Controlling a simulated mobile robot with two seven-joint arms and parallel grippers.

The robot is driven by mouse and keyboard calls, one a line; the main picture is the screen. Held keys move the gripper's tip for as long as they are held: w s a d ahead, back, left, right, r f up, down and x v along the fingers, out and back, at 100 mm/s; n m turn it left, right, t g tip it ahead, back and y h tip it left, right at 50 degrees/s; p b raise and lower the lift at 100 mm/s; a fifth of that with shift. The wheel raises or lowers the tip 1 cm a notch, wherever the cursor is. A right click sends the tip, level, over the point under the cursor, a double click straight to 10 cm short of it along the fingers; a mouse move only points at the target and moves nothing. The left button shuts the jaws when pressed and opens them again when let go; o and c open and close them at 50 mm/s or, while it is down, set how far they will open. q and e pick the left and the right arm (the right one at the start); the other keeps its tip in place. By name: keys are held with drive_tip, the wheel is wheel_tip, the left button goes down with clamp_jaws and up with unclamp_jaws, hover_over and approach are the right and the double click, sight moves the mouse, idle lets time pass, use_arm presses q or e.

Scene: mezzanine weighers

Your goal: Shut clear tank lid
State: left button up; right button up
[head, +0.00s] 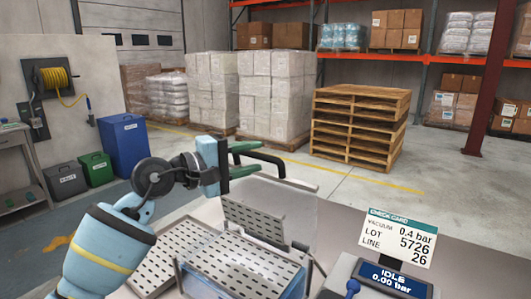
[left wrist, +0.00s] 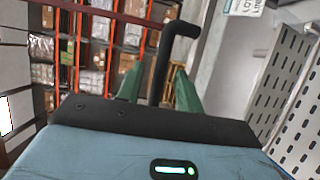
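The clear tank lid (head: 299,212) stands raised and tilted above the tank, with a black handle (head: 267,157) at its top edge. The tank (head: 185,278) below is open, with a perforated plate (head: 262,268) inside. My left gripper (head: 246,157) is at the handle, its two green fingers apart on either side of the black bar. In the left wrist view the handle (left wrist: 161,68) runs between the fingers, with narrow gaps showing, so the gripper looks open around it. My right gripper is not in view.
A perforated tray surface (head: 165,255) lies left of the tank. Pallets (head: 360,125), wrapped stacks and coloured bins (head: 124,143) are farther back, beyond clear floor.

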use_arm(q)
drive_tip(key=shift+x, duration=2.1)
clamp_jaws()
